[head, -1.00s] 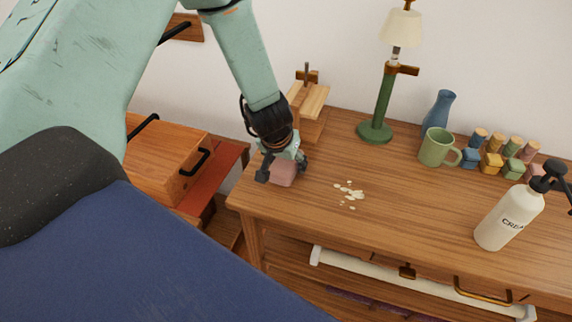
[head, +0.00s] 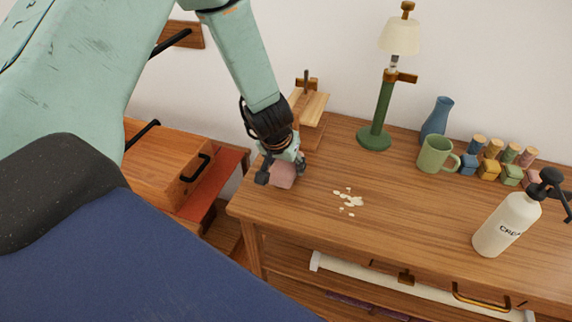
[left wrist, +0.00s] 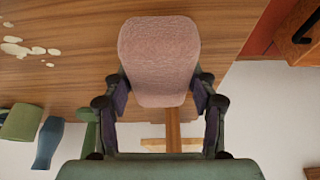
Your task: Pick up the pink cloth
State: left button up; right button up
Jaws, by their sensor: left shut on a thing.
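The pink cloth (head: 283,175) is a small, pale pink piece at the left end of the wooden table (head: 300,222). My left gripper (head: 281,172) is shut on it, with a finger on either side. In the left wrist view the cloth (left wrist: 160,62) sits between the two fingers of the left gripper (left wrist: 160,95), and its face fills the space beyond the fingertips. I cannot tell whether the cloth touches the tabletop. My right gripper is in neither view.
Pale spilled bits (head: 349,199) lie right of the cloth. A wooden stand (head: 308,110), green lamp (head: 374,136), blue vase (head: 436,120), green mug (head: 434,155), several small corked jars (head: 490,168) and a cream pump bottle (head: 505,226) stand on the table. The front middle is clear.

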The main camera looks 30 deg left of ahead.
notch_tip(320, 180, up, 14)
jog(key=p, duration=1.3)
jog(key=shift+p, duration=0.3)
